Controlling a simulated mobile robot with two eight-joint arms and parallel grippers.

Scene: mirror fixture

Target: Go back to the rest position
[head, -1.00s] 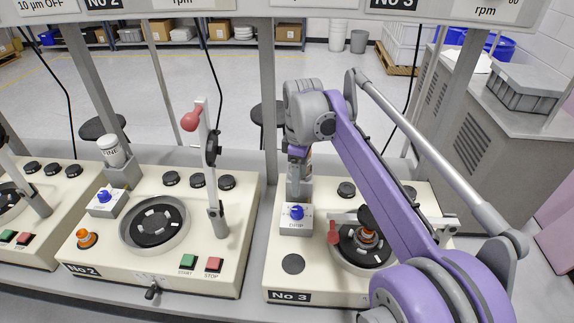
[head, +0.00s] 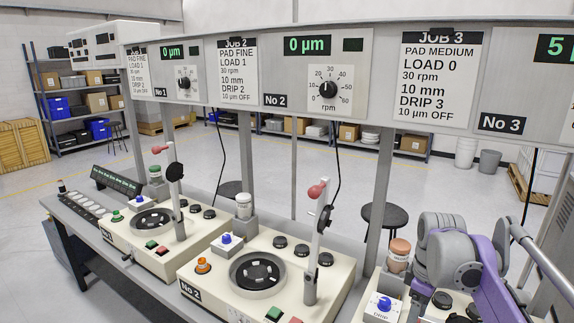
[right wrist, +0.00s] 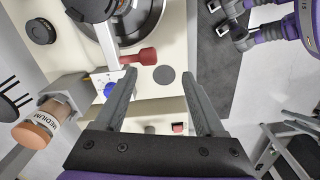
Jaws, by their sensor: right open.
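My right arm (head: 483,278), purple and grey, is at the lower right of the head view, beside the bottle on the No 3 station. Its gripper is out of that view. In the right wrist view my right gripper (right wrist: 160,80) is open, its two fingers well apart with nothing between them. Below it are a red lever handle (right wrist: 139,56), a dark round plate (right wrist: 128,30) and a dark disc (right wrist: 164,75) on the cream panel. The fingers look clear of these. My left gripper is in neither view.
Stations No 2 (head: 222,290) and No 1 (head: 147,253) stand in a row to the left, each with a raised red-tipped lever. A MEDIUM bottle (head: 398,255) stands beside my right arm. Uprights and a sign panel (head: 372,78) run above the bench. Open floor lies behind.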

